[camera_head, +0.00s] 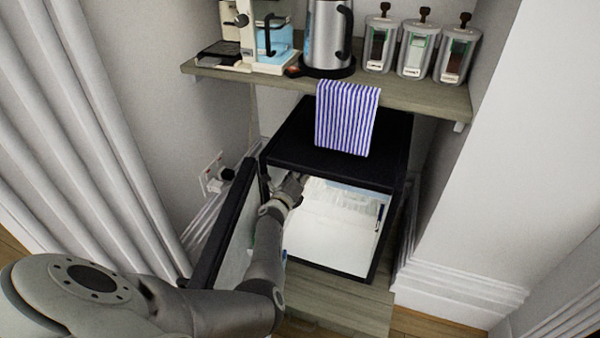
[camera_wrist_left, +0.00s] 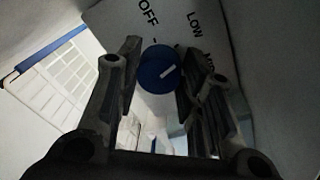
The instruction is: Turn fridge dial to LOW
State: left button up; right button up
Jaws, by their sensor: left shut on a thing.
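The small black fridge (camera_head: 290,138) stands under the shelf with its door (camera_head: 222,225) open to the left. Its interior is white and lit. My left arm reaches inside, with my left gripper (camera_head: 293,183) at the upper left of the opening. In the left wrist view, the round blue dial (camera_wrist_left: 156,70) sits between the two dark fingers of my left gripper (camera_wrist_left: 162,55), which are shut on it. The dial's white mark slants up to the right. OFF is printed at its upper left and LOW at its upper right; another label is partly hidden by a finger. My right gripper is not in view.
Above the fridge, a wooden shelf (camera_head: 415,95) holds a coffee machine (camera_head: 275,40), a kettle (camera_head: 328,35) and several jars (camera_head: 416,50). A striped cloth (camera_head: 346,117) hangs over its front edge. White walls stand close on both sides.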

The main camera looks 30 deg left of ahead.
pick_arm(q)
jog(key=shift+a+r, duration=0.1)
jog(key=shift+r, duration=0.05)
jog(key=o, duration=1)
